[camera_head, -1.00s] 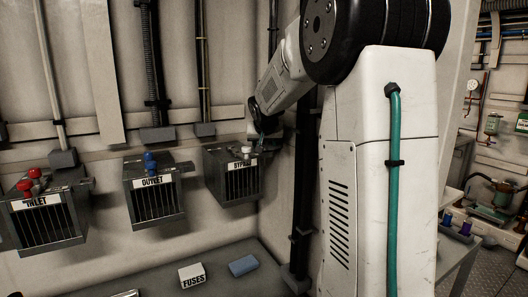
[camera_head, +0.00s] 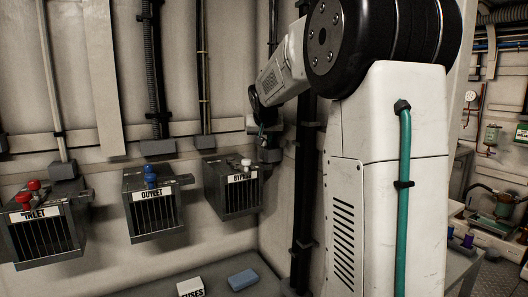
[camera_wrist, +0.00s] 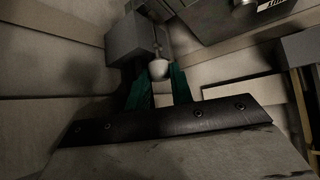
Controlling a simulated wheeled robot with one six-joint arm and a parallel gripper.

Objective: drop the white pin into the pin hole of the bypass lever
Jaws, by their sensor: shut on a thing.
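The white pin (camera_wrist: 158,71) shows its round pale head between the teal fingertips of my gripper (camera_wrist: 160,84) in the wrist view. My gripper is shut on it. In the head view, my gripper (camera_head: 264,142) is at the right rear end of the BYPASS box (camera_head: 232,194), close to the wall; the pin cannot be made out there. A white knob (camera_head: 246,162) stands on top of the BYPASS box, left of my gripper. Part of this knob also shows at the wrist view's top edge (camera_wrist: 243,3). The pin hole cannot be made out.
The OUTLET box (camera_head: 153,211) with blue knobs and the INLET box (camera_head: 42,235) with red knobs hang to the left. A dark vertical post (camera_head: 304,190) stands right of the BYPASS box. A FUSES block (camera_head: 190,287) and a blue block (camera_head: 242,280) lie below.

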